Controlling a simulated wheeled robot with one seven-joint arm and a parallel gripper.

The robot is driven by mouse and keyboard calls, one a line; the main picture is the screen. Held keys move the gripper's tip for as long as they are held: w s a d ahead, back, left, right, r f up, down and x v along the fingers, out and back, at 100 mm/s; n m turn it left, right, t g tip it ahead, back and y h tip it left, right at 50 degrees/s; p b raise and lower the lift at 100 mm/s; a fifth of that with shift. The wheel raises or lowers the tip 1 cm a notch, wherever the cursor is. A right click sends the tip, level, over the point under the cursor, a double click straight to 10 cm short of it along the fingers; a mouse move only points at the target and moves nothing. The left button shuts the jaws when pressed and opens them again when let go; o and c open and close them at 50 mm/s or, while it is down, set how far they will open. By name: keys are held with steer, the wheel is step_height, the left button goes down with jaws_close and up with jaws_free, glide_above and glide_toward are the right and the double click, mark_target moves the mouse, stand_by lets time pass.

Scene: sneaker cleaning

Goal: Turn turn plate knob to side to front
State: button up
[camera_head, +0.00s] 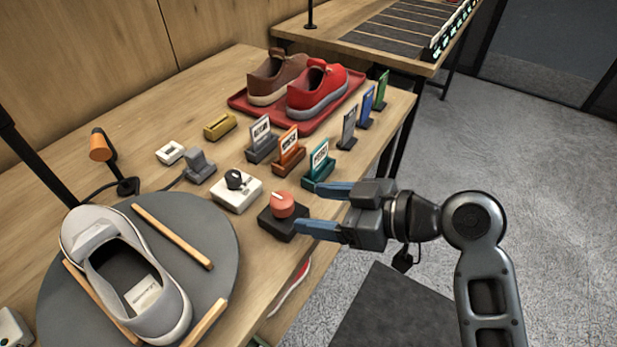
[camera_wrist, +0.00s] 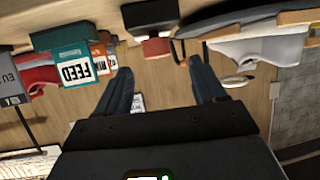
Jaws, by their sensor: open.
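A red-orange round knob (camera_head: 282,205) sits on a black square base (camera_head: 277,224) near the table's front edge. A black knob (camera_head: 236,180) sits on a white base (camera_head: 236,195) behind it, to the left. I cannot tell which one is the turn plate knob. The grey round turn plate (camera_head: 222,243) carries a light grey sneaker (camera_head: 128,283) between wooden bars. My gripper (camera_head: 303,206) is open and empty, its blue fingers pointing toward the red knob. In the wrist view, the red knob (camera_wrist: 157,46) shows ahead between the fingertips (camera_wrist: 160,70), apparently apart from them.
Sign cards in holders stand close behind my gripper, including a teal one (camera_head: 319,166) reading FEED in the wrist view (camera_wrist: 75,68). A red tray (camera_head: 240,101) with brown and red shoes lies farther back. Right of the table is open floor (camera_head: 560,190).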

mark_target(287, 201)
steer(key=shift+w+a+r, duration=0.1)
steer(key=shift+w+a, duration=0.1)
steer(key=shift+w, duration=0.3)
steer(key=shift+p+x, duration=0.45)
steer(key=shift+x, duration=3.15)
steer(key=shift+s, duration=0.1)
steer(key=shift+c, duration=0.5)
steer(key=c, duration=0.9)
